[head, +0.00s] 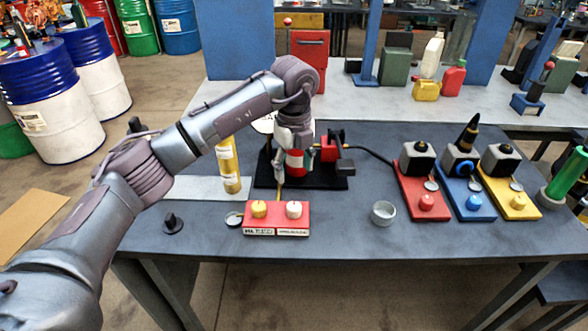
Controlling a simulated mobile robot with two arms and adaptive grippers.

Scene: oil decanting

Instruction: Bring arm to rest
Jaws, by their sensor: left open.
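My left arm comes in from the left and bends down over the dark grey table (345,240). My left gripper (285,165) is open and points down in front of a black stand (325,183). A red and white part (295,165) shows right behind the fingers; whether they touch it I cannot tell. A red block (328,150) with a black lever sits on the stand. A yellow cylinder (229,165) stands upright left of the gripper. My right gripper is not in view.
A red box (276,232) with a yellow and a white knob lies nearer the front edge. A metal cup (383,213) stands right of it. Red (418,200), blue (470,203) and yellow (515,205) stations stand at the right. Drums (50,110) stand on the floor at left.

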